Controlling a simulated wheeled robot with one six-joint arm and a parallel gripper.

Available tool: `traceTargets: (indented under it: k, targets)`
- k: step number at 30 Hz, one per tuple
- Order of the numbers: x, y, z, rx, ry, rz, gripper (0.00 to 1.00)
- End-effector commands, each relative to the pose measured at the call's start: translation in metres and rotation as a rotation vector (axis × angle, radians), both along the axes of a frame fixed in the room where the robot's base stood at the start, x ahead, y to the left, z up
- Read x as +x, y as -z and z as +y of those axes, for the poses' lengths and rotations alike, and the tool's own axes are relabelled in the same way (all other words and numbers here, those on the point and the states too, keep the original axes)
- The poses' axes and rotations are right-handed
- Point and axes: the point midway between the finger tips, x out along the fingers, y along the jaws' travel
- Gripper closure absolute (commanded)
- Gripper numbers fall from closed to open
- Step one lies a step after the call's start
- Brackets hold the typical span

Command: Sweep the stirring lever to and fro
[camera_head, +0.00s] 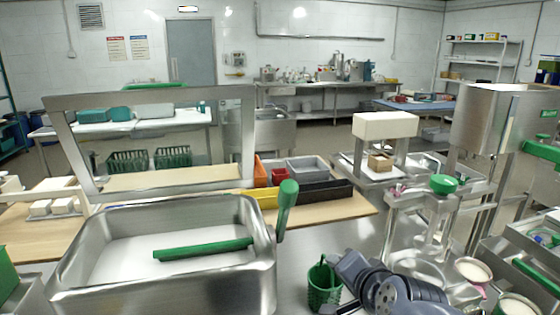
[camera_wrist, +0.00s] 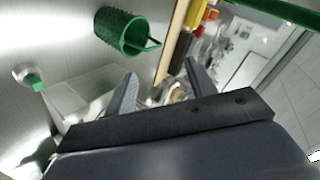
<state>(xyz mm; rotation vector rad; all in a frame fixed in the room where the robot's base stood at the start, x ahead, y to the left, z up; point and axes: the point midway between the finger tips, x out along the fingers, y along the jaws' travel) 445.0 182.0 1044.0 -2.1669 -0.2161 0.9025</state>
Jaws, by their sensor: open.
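A lever with a green grip (camera_head: 287,204) stands tilted at the right wall of a large steel vat (camera_head: 258,240); I take it for the stirring lever. A green bar (camera_head: 203,249) lies across the white contents of the vat. In the wrist view my gripper (camera_wrist: 160,88) is open, with nothing between its two grey fingers. My dark arm shows at the bottom of the head view, right of the lever and apart from it; my fingertips cannot be made out there. The lever cannot be surely picked out in the wrist view.
A green perforated basket (camera_head: 324,286) stands between the vat and my arm; it also shows in the wrist view (camera_wrist: 122,32). A steel stand with a green-capped vessel (camera_head: 443,185) and white-filled bowls (camera_head: 472,270) are at the right. Coloured bins (camera_head: 262,198) lie behind the vat.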

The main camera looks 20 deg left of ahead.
Motion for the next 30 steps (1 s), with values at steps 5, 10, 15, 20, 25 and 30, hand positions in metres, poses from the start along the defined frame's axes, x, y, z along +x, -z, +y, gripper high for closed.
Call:
traceTargets:
  k: [5, 10, 15, 20, 25, 30]
  targets:
    - [-0.002, -0.069, -0.001, -0.253, -0.124, -0.359, 0.47]
    - [-0.019, -0.126, 0.017, -0.438, -0.277, -0.692, 0.47]
    - [-0.043, -0.159, 0.037, -0.536, -0.404, -0.922, 0.47]
    - [-0.054, -0.168, 0.046, -0.567, -0.456, -1.01, 0.47]
    - [-0.047, -0.166, 0.053, -0.571, -0.462, -1.016, 0.47]
    - [-0.029, -0.166, 0.067, -0.57, -0.461, -1.013, 0.47]
